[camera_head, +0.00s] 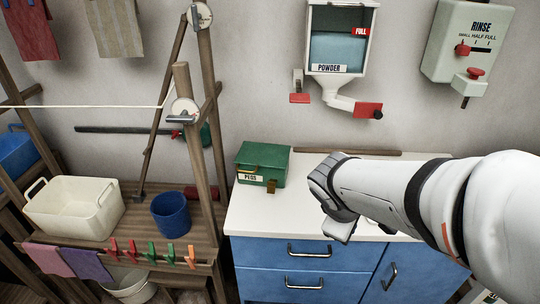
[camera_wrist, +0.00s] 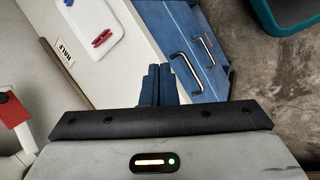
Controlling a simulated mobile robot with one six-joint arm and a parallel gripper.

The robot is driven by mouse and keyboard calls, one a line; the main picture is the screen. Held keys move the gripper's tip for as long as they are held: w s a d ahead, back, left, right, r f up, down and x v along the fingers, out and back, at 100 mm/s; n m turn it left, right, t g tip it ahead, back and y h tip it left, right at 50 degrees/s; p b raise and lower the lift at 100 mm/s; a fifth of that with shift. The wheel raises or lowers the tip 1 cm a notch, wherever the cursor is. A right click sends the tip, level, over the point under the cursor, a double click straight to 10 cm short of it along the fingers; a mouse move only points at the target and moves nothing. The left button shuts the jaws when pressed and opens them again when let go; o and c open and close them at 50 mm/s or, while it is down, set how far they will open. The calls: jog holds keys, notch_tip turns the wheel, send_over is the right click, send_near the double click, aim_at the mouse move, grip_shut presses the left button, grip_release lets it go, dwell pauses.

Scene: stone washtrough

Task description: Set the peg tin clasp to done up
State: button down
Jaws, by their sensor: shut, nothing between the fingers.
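The peg tin (camera_head: 262,160) is a green box with a "PEGS" label, standing at the left end of the white counter. Its lid looks down. A small brass clasp (camera_head: 271,186) shows low on its front; it is too small to tell whether it is done up. My gripper (camera_wrist: 158,68) is shut and empty in the wrist view, its dark fingers together. In the head view my arm reaches in from the right, its end over the counter to the right of the tin and apart from it. The fingers cannot be made out there. The tin is not visible in the wrist view.
Blue drawers (camera_head: 290,275) are below the counter. A powder dispenser (camera_head: 340,45) and a rinse box (camera_head: 468,40) hang on the wall. A wooden post (camera_head: 195,150) stands just left of the tin.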

jog(key=w+a+f+n+t, duration=0.25)
jog(key=w+a+n, duration=0.3)
jog(key=n, duration=0.35)
jog(key=n+t+y+b, duration=0.15)
jog(key=n+t, duration=0.25)
jog(key=n, duration=1)
send_near(272, 184)
jog(key=shift+y, duration=0.45)
jog(key=s+f, duration=0.2)
jog(key=f, duration=0.1)
jog(key=shift+s+a, duration=0.25)
jog(key=shift+s, duration=0.15)
jog(key=b+x, duration=0.1)
jog(key=x, duration=0.9)
jog(key=shift+f, duration=0.1)
jog(key=shift+d+r+g+p, duration=0.1)
jog(key=shift+r+g+p, duration=0.15)
jog(key=shift+p, duration=0.05)
jog(key=shift+r+p, duration=0.15)
jog(key=shift+p, duration=0.25)
